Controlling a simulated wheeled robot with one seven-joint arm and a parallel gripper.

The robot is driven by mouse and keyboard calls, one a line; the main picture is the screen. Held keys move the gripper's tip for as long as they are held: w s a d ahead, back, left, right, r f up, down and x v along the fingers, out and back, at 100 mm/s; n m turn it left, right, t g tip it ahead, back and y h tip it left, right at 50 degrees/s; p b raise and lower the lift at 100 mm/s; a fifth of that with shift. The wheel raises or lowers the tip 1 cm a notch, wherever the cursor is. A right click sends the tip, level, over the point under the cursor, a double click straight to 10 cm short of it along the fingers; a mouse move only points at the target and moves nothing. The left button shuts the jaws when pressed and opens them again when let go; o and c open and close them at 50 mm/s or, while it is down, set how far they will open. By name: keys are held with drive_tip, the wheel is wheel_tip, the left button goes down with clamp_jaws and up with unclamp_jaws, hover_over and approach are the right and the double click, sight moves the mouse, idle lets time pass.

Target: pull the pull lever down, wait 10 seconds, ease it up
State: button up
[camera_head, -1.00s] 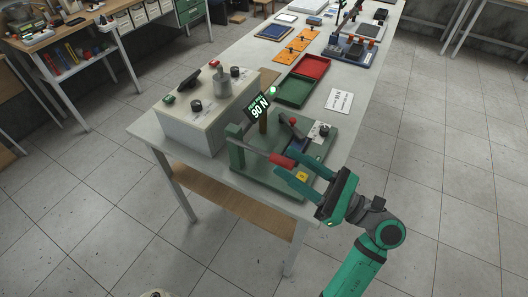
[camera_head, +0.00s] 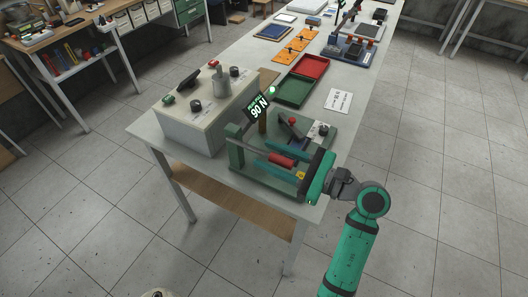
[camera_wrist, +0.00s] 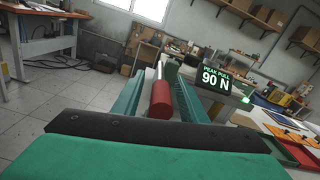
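The pull lever is a metal rod with a red grip (camera_head: 281,160), on a green fixture (camera_head: 236,148) at the near end of the bench. My gripper (camera_head: 272,160) reaches in from the right with its two teal fingers apart, one on each side of the red grip. In the wrist view the red grip (camera_wrist: 160,99) lies between the fingers (camera_wrist: 158,98), with a gap visible at least on the left; contact on the right is unclear. A black sign (camera_head: 258,106) reads "90 N", and "PEAK PULL 90 N" in the wrist view (camera_wrist: 217,79). A green light (camera_head: 272,90) glows beside it.
A beige control box (camera_head: 185,130) with knobs stands left of the fixture. A second, shorter red-tipped lever (camera_head: 293,122) sits behind the grip. Green and red trays (camera_head: 294,92) and a white card (camera_head: 338,101) lie farther back. Floor right of the bench is clear.

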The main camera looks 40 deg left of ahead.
sight(260, 152)
drive_tip(key=shift+x, duration=1.2)
